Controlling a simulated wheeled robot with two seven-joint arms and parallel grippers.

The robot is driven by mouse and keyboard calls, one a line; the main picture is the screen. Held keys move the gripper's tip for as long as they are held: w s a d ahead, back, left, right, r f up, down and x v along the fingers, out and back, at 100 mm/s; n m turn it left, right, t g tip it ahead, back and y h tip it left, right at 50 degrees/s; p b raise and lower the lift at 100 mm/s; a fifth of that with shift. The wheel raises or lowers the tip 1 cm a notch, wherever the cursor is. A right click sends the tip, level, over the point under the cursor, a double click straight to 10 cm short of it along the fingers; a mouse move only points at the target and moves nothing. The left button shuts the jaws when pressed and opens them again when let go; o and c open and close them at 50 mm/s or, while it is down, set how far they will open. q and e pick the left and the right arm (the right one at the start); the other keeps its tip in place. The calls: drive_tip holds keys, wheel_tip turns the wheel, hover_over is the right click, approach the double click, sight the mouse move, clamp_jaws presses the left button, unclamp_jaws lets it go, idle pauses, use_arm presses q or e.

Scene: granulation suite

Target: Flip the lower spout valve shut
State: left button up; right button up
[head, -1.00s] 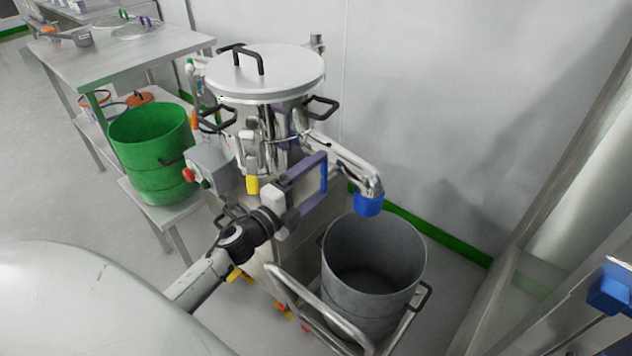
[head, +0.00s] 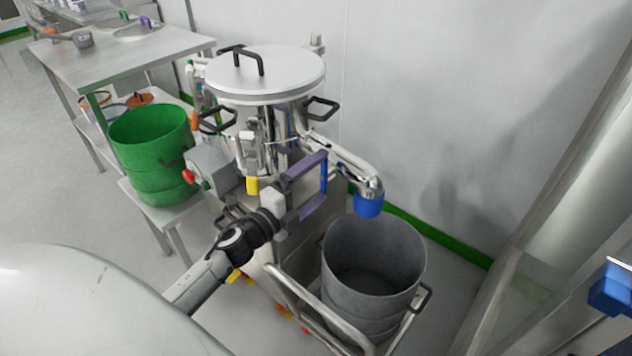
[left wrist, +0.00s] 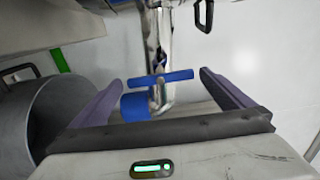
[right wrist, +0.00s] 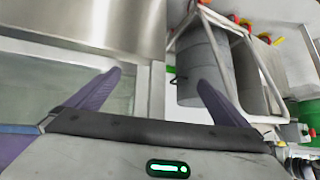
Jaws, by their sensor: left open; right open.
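A steel spout pipe (head: 345,160) comes off the lidded vessel (head: 265,75) and bends down to a blue end (head: 369,205) above a grey bucket. A slim blue lever (head: 324,174) sits by the pipe. In the left wrist view the lever (left wrist: 162,78) lies crosswise in front of the pipe, with the blue spout end (left wrist: 140,105) just behind it. My left gripper (head: 310,186) is open, its purple fingers on either side of the lever; gaps show at both lever ends. My right gripper (right wrist: 160,95) is open and empty, away from the spout.
The grey bucket (head: 330,285) stands in a tubular frame (head: 285,285). A green drum (head: 150,150) and steel table (head: 125,50) are at left. A wall is behind; a steel panel and glass (head: 540,230) bound the right.

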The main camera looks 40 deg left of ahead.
use_arm(q)
drive_tip(key=s, duration=1)
drive_tip(key=shift+a, duration=0.4)
drive_tip(key=shift+s, duration=0.1)
